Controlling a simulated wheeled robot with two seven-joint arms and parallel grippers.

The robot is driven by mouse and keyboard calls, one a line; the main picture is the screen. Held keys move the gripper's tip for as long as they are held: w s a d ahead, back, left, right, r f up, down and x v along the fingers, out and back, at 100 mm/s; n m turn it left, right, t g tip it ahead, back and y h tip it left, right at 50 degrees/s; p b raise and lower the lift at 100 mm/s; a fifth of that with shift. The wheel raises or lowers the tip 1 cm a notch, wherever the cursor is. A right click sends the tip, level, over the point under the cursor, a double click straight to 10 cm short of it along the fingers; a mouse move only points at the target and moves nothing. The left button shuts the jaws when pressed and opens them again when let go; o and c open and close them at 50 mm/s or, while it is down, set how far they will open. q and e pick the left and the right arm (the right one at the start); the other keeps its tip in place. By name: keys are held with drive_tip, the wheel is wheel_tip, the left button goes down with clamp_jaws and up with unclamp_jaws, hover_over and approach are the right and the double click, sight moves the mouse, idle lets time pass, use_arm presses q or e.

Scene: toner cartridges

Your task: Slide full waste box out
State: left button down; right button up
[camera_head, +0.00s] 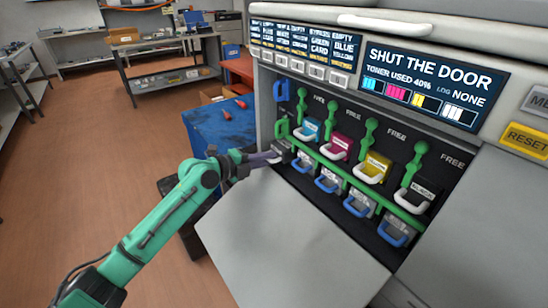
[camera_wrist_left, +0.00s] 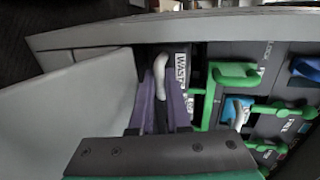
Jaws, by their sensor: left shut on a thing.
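The waste box (camera_wrist_left: 182,68) shows in the left wrist view as a dark block with a white "WAST..." label and a white handle (camera_wrist_left: 159,66). It sits at the left end of the open printer bay. In the head view, part of it (camera_head: 283,147) shows beside my fingertips; most is hidden. My left gripper (camera_head: 270,157) reaches in from the left, its purple fingers shut on the handle. In the left wrist view the fingers (camera_wrist_left: 163,100) lie either side of the handle. My right gripper is not in view.
The grey printer door (camera_head: 290,240) is folded down below the bay. Green levers (camera_head: 330,117) and a green rail stand close right of the box, with toner cartridges (camera_head: 372,167) beyond. A blue cabinet (camera_head: 215,135) stands left of the printer. The screen reads "SHUT THE DOOR".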

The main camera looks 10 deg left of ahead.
use_arm(q)
drive_tip(key=s+a+b, duration=0.4)
drive_tip(key=s, duration=0.1)
drive_tip(key=s+a+b, duration=0.3)
drive_tip(key=shift+f, duration=0.4)
drive_tip(key=shift+s+a+r, duration=0.1)
drive_tip(key=shift+s+r, duration=0.05)
drive_tip(key=shift+s, duration=0.05)
drive_tip(key=c, duration=1.1)
unclamp_jaws()
drive_tip(key=shift+r, duration=0.25)
drive_tip(key=o, duration=0.3)
drive_tip(key=o, duration=0.4)
drive_tip(key=shift+f, duration=0.1)
